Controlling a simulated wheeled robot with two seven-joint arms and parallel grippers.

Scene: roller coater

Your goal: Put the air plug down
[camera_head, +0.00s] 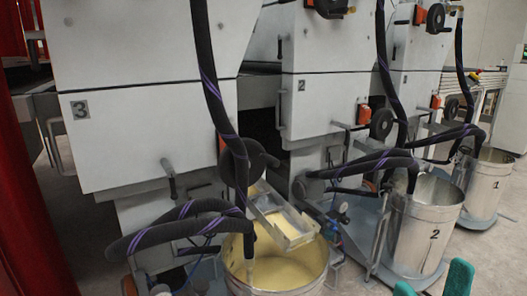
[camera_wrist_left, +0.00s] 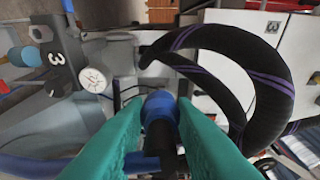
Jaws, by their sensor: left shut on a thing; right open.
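My left gripper (camera_wrist_left: 160,125) shows in the left wrist view with its two teal fingers on either side of a blue and black fitting, which I take to be the air plug (camera_wrist_left: 160,103). The fingers are shut on it, and its lower part is partly hidden between them. In the head view I cannot make out the left gripper or the plug. My right gripper (camera_head: 431,284) shows at the bottom right of the head view. Its two teal fingertips are apart, with nothing between them, in front of bucket 2.
A round white gauge (camera_wrist_left: 92,80) sits left of the plug. Black hoses with purple stripes (camera_wrist_left: 235,50) curve close on the right. In the head view, a bucket of yellowish liquid (camera_head: 275,272) stands below machine 3 (camera_head: 140,135). Bucket 2 (camera_head: 425,235) stands to its right.

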